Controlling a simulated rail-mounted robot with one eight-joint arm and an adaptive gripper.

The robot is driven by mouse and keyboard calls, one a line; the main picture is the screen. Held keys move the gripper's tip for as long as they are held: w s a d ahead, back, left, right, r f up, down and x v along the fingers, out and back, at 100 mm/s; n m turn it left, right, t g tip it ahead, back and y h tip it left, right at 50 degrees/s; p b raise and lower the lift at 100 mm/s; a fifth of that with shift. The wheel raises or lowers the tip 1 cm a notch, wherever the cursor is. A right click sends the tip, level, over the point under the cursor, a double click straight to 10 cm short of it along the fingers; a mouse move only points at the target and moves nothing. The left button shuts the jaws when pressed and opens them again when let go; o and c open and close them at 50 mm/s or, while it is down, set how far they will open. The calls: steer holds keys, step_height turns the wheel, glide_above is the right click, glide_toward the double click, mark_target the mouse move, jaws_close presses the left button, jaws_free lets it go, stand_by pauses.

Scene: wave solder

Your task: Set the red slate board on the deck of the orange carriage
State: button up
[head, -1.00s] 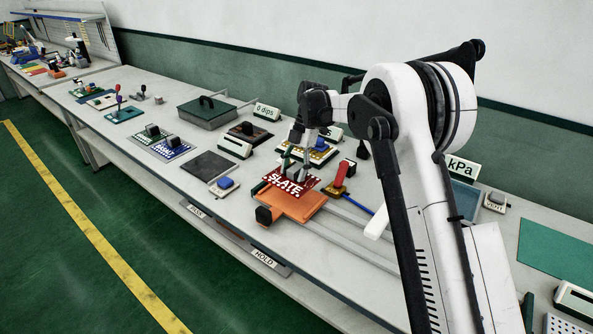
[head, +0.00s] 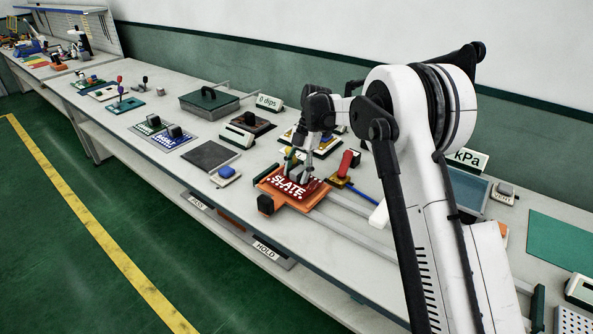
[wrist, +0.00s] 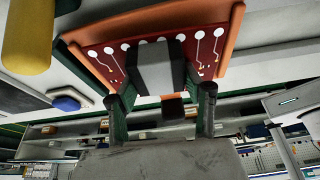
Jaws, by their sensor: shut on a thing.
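The red slate board (head: 288,187), marked SLATE in white, lies flat over the deck of the orange carriage (head: 303,206). The board looks down at deck level, but I cannot tell for sure whether it touches. My gripper (head: 304,172) points down over the board and is shut on its upright grip. In the wrist view the red board (wrist: 112,62) has a grey block-shaped grip (wrist: 154,68) between my fingers, and the orange carriage (wrist: 234,38) shows around the board's edges. My fingers hide part of the board in the head view.
A red-handled lever (head: 347,164) stands just right of the carriage. A blue-topped button (head: 226,172) and a dark mat (head: 210,155) lie to the left. Rails (head: 345,236) run right from the carriage. A green-lidded box (head: 209,101) stands farther back.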

steer(key=shift+f, duration=0.35)
steer(key=shift+f+b, duration=0.4)
steer(key=shift+f, duration=0.1)
stand_by(0.5)
steer(key=o, duration=1.6)
steer(key=shift+o, duration=0.2)
steer(key=v, duration=1.2)
